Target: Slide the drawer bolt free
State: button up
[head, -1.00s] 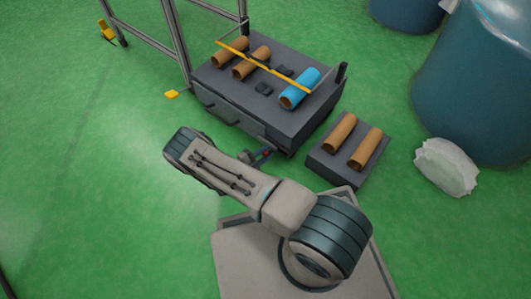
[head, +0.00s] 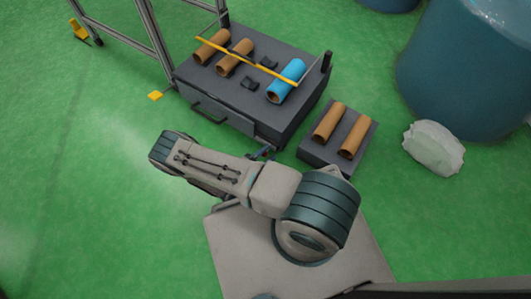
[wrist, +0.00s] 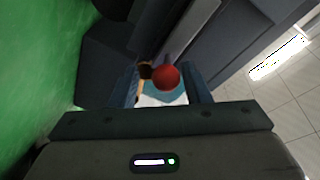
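The dark grey cabinet (head: 290,120) stands on the floor, its drawer front (head: 225,118) with a bar handle (head: 208,113) facing my arm. The drawer looks shut. My gripper (head: 262,153) is at the cabinet's lower front right corner, mostly hidden behind my arm in the head view. In the wrist view my gripper (wrist: 163,88) is open, with a finger on each side of a red ball knob (wrist: 166,77), apparently the bolt's. Gaps show between knob and fingers. The bolt's shaft is not clearly visible.
Brown tubes (head: 235,57), a blue tube (head: 286,81) and a yellow bar (head: 250,61) are on the cabinet top. A low grey block (head: 333,140) with two brown tubes stands to its right, near a white sack (head: 433,148).

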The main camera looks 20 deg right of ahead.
jog(key=shift+a, duration=0.15)
jog(key=shift+a+r, duration=0.1)
jog(key=shift+a, duration=0.15)
jog(key=p+v, duration=0.2)
jog(key=v, duration=1.1)
jog(key=shift+s, duration=0.1)
